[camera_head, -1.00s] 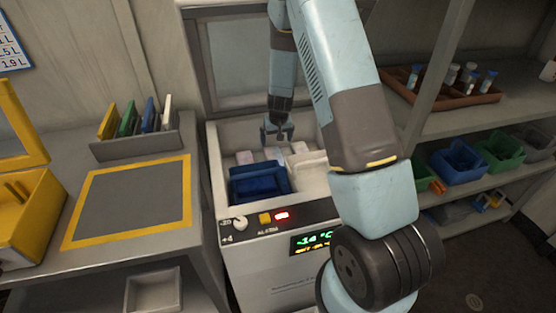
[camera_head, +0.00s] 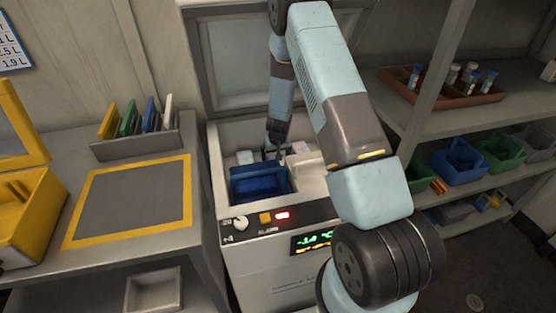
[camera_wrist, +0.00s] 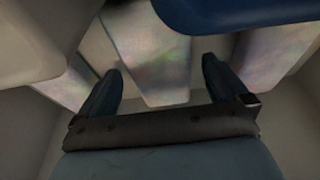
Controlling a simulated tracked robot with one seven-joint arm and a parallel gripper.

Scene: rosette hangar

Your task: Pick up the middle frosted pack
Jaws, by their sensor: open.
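The middle frosted pack (camera_wrist: 158,62) is a pale, cloudy, iridescent slab in the wrist view. My gripper (camera_wrist: 161,76) is open, with one dark finger on each side of this pack in the picture; contact is not clear. Two more frosted packs show, one at left (camera_wrist: 72,86) and one at right (camera_wrist: 282,48), outside the fingers. In the head view my gripper (camera_head: 276,153) is low inside the open freezer chest (camera_head: 222,155), behind the blue bin. There my gripper hides the middle pack, and a pale pack (camera_head: 245,157) shows to its left.
The blue bin (camera_head: 258,185) and a white bin (camera_head: 312,163) stand close in front inside the chest. The chest walls leave little room. A slotted rack (camera_head: 140,145) and a yellow-edged mat (camera_head: 132,200) are on the left bench. Shelves with bins are on the right.

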